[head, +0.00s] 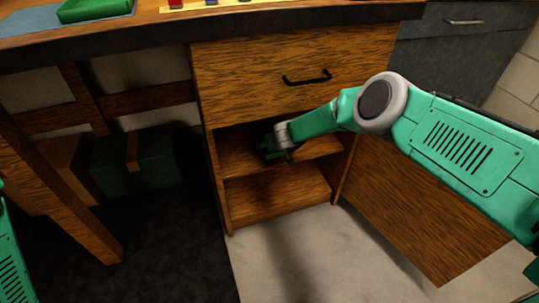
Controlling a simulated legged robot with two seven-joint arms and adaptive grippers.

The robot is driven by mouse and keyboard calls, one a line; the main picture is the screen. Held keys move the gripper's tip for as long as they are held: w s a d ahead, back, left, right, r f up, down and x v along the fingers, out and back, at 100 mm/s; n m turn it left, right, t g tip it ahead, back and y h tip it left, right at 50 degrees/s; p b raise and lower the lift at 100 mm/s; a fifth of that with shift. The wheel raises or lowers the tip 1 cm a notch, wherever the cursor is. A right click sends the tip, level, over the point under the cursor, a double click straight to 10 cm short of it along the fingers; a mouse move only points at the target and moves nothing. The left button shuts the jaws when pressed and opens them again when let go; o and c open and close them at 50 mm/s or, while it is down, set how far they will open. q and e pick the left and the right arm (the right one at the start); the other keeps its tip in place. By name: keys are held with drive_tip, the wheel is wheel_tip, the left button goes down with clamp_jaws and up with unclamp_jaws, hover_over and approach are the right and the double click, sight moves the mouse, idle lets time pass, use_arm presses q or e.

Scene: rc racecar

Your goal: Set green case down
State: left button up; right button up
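My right arm reaches in from the right to the open cabinet (219,190). My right gripper (272,150) is just over the upper shelf (238,157). A small dark green shape sits at its fingers. I cannot tell whether that is a case or the gripper's own parts, or whether the fingers are open or shut. My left gripper is out of view; only a bit of my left arm shows at the lower left edge. A green tray-like case (95,10) lies on the tabletop at the upper left.
The cabinet door (425,210) hangs open on the right, below my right arm. The drawer (290,72) above is shut. The lower shelf (278,192) looks empty. A dark green box with a brown strap (160,165) stands under the table at left, by a wooden leg (60,185).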

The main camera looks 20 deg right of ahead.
drive_tip(key=shift+w+d, duration=0.2)
drive_tip(key=shift+d, duration=0.1)
drive_tip(key=f+b, duration=0.2)
drive_tip(key=f, duration=0.1)
drive_tip(key=shift+w+d+f+b, duration=0.15)
drive_tip(key=shift+w+d+b, duration=0.1)
drive_tip(key=shift+b, duration=0.15)
drive_tip(key=shift+a+f, duration=0.15)
drive_tip(key=shift+f, duration=0.1)
drive_tip(key=shift+a+r, duration=0.15)
drive_tip(key=shift+a, duration=0.1)
drive_tip(key=o, duration=1.2)
drive_tip(key=shift+d, duration=0.2)
